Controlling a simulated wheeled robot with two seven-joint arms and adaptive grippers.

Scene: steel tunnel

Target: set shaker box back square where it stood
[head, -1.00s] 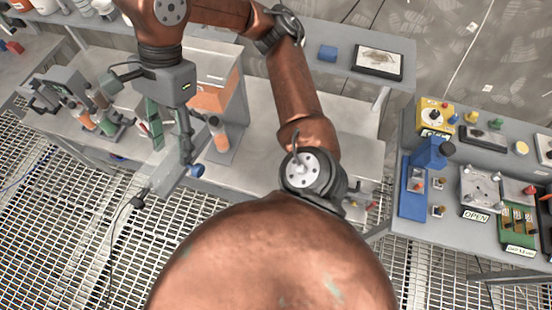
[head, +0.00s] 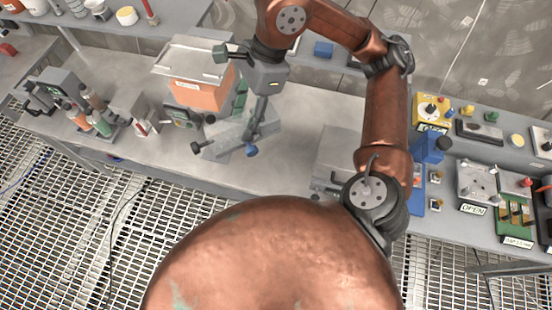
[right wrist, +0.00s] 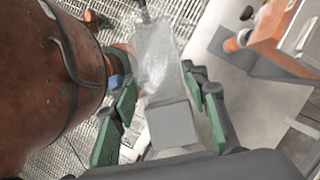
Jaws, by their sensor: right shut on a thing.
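The shaker box, as I take it, is the grey, partly see-through long box (head: 228,140) with a dark cap at its far end. My right gripper (head: 254,122) is shut on it and holds it slanted over the grey table, in front of an orange box. The gripper and arm hide part of it. In the right wrist view the box (right wrist: 160,62) lies between the green-padded fingers of my gripper (right wrist: 160,88), with a grey block at its near end. Whether it touches the table is not clear. My left gripper is not in view.
The orange box (head: 205,95) with a pale flat top stands behind the held box. Bottles (head: 98,122) and small instruments stand on the left of the table. The middle (head: 310,110) is fairly clear. A side bench (head: 460,150) with game-like panels is at right.

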